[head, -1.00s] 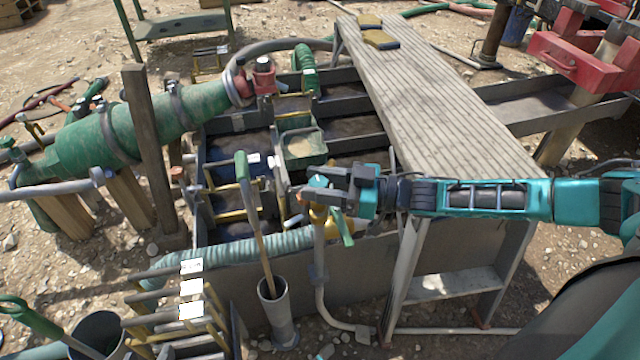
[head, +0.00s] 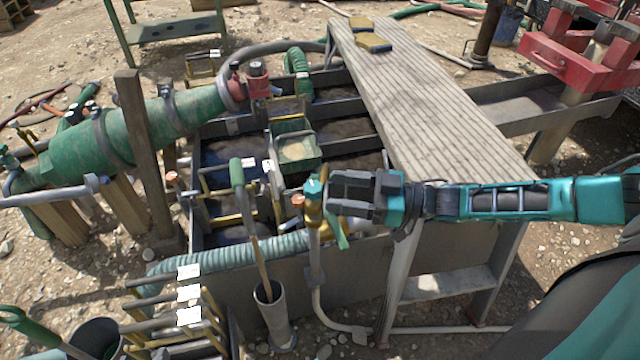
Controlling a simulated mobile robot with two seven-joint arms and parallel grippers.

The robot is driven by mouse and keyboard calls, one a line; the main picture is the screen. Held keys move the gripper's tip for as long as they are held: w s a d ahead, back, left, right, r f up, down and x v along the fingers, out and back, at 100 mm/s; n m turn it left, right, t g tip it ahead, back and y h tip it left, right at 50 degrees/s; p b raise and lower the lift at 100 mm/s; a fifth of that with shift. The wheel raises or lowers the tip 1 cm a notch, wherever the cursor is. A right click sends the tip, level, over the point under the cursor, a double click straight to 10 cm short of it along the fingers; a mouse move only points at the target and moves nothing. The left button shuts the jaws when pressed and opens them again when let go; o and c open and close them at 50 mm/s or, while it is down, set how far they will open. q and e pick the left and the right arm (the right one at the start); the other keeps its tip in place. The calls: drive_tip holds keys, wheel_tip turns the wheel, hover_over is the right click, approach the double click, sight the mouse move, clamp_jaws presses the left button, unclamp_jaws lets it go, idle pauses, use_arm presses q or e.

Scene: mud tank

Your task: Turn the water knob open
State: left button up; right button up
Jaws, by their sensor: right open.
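A brass water valve (head: 314,212) tops an upright grey pipe at the tank's near wall. It has a small teal-green knob (head: 314,188) on top. A green lever handle (head: 338,235) hangs down on its right side. My right gripper (head: 334,194) reaches in from the right, with its dark fingers open and pointing left. The fingertips are just right of the valve, level with the knob. I cannot tell whether they touch it, and they partly cover the valve's right side. No hold on the knob shows. My left gripper is not in view.
A ribbed walkway plank (head: 430,100) on legs stands right of the valve, behind my right arm. A green-handled tool (head: 238,175) stands in a grey tube (head: 275,315) to the left. A ribbed green hose (head: 230,250) runs along the tank's near side.

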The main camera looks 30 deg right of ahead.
use_arm(q)
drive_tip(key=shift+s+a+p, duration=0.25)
drive_tip(key=shift+p, duration=0.15)
use_arm(e)
drive_tip(key=v, duration=0.7)
drive_tip(key=shift+a, duration=0.1)
